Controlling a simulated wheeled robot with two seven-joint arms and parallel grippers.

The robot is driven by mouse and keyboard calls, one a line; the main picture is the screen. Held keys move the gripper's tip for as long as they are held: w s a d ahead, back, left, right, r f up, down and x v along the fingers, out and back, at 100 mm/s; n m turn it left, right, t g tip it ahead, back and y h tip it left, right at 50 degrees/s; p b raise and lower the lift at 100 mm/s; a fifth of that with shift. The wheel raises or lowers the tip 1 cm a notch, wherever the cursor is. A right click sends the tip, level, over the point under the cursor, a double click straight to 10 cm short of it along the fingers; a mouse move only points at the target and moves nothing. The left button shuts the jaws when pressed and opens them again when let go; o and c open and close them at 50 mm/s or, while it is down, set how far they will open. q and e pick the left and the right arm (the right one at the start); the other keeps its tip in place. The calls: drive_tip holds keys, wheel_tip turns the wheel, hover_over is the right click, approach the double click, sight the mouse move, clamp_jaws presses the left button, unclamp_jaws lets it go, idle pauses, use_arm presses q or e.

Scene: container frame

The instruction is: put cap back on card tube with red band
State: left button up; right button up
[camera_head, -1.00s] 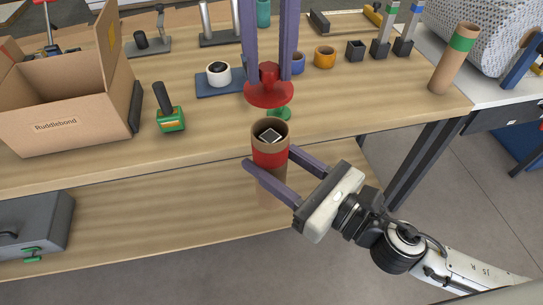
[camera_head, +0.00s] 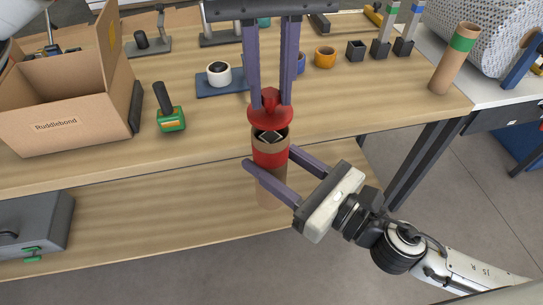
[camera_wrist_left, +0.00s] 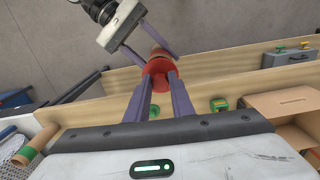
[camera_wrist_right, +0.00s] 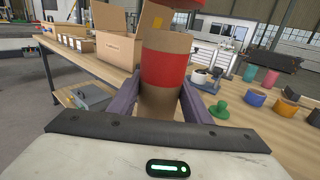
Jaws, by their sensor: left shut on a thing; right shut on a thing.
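The card tube with the red band (camera_head: 270,158) stands upright in front of the workbench. My right gripper (camera_head: 270,180) is shut on it below the band; the tube also shows in the right wrist view (camera_wrist_right: 164,65). Its open top shows a dark inside with a pale-edged object in it. My left gripper (camera_head: 270,98) points down and is shut on the red cap (camera_head: 270,112) by its knob. The cap is just above the tube's mouth, toward its far side, and appears apart from it. In the left wrist view the cap (camera_wrist_left: 158,68) hides part of the tube.
A tube with a green band (camera_head: 455,58) stands at the bench's right end. A cardboard box (camera_head: 65,118) and a green-based stamp (camera_head: 170,115) are on the left. A blue board (camera_head: 215,88) bears a white roll. Cups stand farther back.

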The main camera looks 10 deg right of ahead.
sight(271, 95)
use_arm(q)
drive_tip(key=shift+s, duration=0.1)
idle(0.4)
drive_tip(key=shift+f, duration=0.9)
drive_tip(key=shift+f, duration=0.6)
drive_tip(key=o, duration=1.1)
wheel_tip(271, 95, up, 12)
drive_tip(key=shift+r, duration=0.1)
drive_tip(key=shift+d, duration=0.1)
idle(0.3)
